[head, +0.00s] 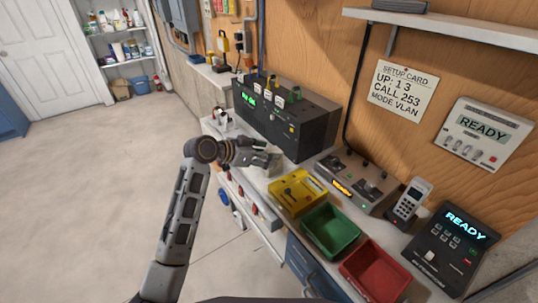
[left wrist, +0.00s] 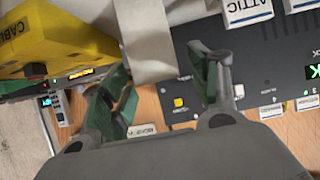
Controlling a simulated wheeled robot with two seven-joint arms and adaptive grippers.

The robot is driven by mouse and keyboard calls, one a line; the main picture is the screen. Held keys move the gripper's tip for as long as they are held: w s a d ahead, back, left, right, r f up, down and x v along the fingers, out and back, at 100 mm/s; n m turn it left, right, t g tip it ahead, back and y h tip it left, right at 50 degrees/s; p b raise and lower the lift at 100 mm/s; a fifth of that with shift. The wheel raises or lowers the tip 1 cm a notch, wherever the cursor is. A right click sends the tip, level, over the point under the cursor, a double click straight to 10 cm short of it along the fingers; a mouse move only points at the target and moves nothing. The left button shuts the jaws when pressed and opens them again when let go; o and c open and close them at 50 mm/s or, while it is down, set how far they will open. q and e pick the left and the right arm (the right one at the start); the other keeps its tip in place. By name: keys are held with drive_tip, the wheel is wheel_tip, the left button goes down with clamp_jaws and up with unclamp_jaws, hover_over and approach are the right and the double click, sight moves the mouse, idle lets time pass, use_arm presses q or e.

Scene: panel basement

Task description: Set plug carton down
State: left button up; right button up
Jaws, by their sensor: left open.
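A small beige block that looks like the plug carton (left wrist: 148,42) stands between and beyond my left fingertips in the left wrist view. In the head view a pale beige shape at the gripper's tip (head: 274,162) seems to be the same carton, partly hidden by the gripper. My left gripper (head: 258,157) is over the bench, in front of the black panel box. In the left wrist view its green-padded fingers (left wrist: 165,90) are apart, with a gap beside the carton. I cannot tell whether the carton touches the bench. My right gripper is not in view.
A black panel box (head: 288,116) stands behind the gripper. A yellow cable box (head: 297,191), a green bin (head: 331,230) and a red bin (head: 375,271) line the bench to the right. A grey console (head: 352,183) and a handset (head: 411,201) stand behind them.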

use_arm(q)
drive_tip(key=v, duration=1)
drive_tip(key=shift+b, duration=0.3)
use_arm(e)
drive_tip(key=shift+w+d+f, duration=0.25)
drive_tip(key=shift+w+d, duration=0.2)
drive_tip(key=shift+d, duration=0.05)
use_arm(q)
drive_tip(key=shift+a+r, duration=0.1)
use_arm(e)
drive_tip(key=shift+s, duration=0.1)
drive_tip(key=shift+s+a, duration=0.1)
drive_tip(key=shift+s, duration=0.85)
